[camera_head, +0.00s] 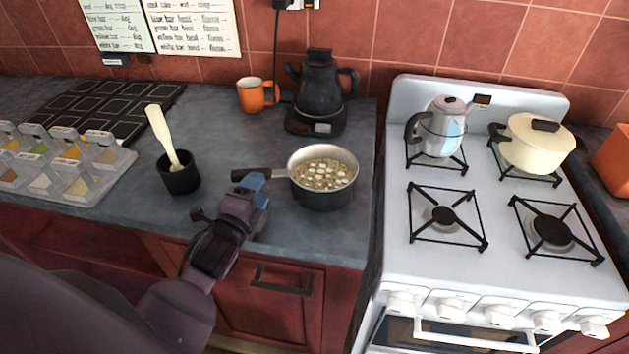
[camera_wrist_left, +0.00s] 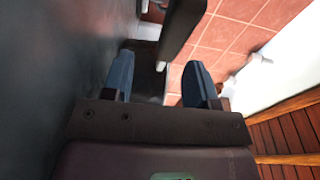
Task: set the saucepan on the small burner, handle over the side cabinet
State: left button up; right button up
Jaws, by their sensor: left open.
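The saucepan (camera_head: 322,190), dark outside with a light rim and pale round pieces in liquid, stands on the grey counter left of the stove. Its black handle (camera_head: 252,174) points left, over the counter. My left gripper (camera_head: 251,183) is at the handle, its blue fingers spread. In the left wrist view the open fingers (camera_wrist_left: 160,78) have a dark bar, probably the handle (camera_wrist_left: 184,24), ahead of them; contact cannot be told. The front left burner (camera_head: 443,216) is empty and has a smaller cap than the empty front right burner (camera_head: 552,229). My right gripper is not in view.
A pale coffee pot (camera_head: 441,128) and a cream pot (camera_head: 533,146) occupy the rear burners. A black kettle (camera_head: 320,88), an orange mug (camera_head: 252,97) and a black utensil cup (camera_head: 179,177) stand around the saucepan. A jar rack (camera_head: 108,172) is at left.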

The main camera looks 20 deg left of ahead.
aim_at(264, 168)
pick_arm(q)
jog(key=shift+w+a+r, duration=0.15)
jog(key=shift+w, duration=0.75)
jog(key=shift+w+a+r, duration=0.1)
jog(key=shift+w+a, duration=0.05)
jog(key=shift+w, duration=0.7)
jog(key=shift+w+a+r, duration=0.15)
jog(key=shift+w, duration=0.75)
grip_shut()
